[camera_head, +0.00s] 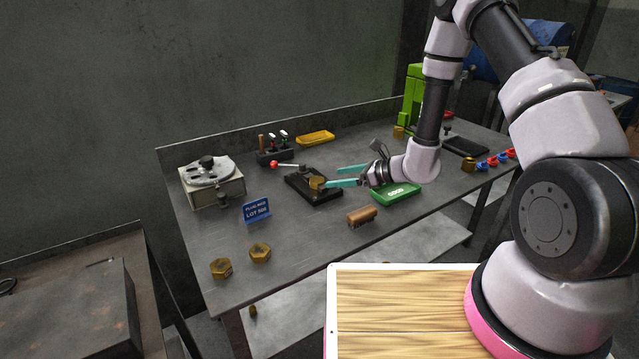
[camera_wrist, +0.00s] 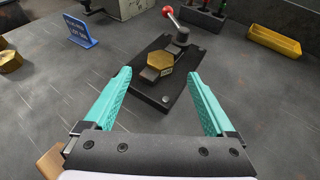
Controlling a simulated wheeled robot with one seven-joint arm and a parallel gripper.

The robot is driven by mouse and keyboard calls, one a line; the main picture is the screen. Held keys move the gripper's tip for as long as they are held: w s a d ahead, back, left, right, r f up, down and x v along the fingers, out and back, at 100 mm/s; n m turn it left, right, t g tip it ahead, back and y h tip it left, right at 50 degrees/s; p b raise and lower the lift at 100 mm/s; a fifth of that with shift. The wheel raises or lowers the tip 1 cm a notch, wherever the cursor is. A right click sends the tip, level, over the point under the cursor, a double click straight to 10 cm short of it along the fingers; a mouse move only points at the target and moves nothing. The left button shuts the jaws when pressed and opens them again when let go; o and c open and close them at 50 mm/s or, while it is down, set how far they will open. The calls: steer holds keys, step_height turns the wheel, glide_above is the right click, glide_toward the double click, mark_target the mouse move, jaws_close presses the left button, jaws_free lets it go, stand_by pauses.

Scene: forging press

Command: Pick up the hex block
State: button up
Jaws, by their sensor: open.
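A brass hex block (camera_wrist: 174,73) sits on a black fixture plate (camera_wrist: 150,88) with a red-knobbed lever, ahead of my gripper in the wrist view. The same hex block (camera_head: 317,183) shows on the fixture in the head view. My gripper (camera_wrist: 163,85) has two teal fingers spread wide apart, with nothing between their pads. In the head view my gripper (camera_head: 338,176) is over the table close to the fixture. Two more brass hex blocks, one (camera_head: 221,268) and another (camera_head: 260,252), lie at the table's front left. One also shows at the wrist view's left edge (camera_wrist: 10,60).
A blue lot sign (camera_head: 256,209) and a round-topped gauge device (camera_head: 209,180) stand at left. A green tray (camera_head: 396,194) is right of the fixture, a brown block (camera_head: 361,215) in front. A yellow tray (camera_head: 315,138) is behind.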

mark_target(319, 180)
steer(key=x, duration=0.7)
steer(key=shift+d, duration=0.1)
jaws_close()
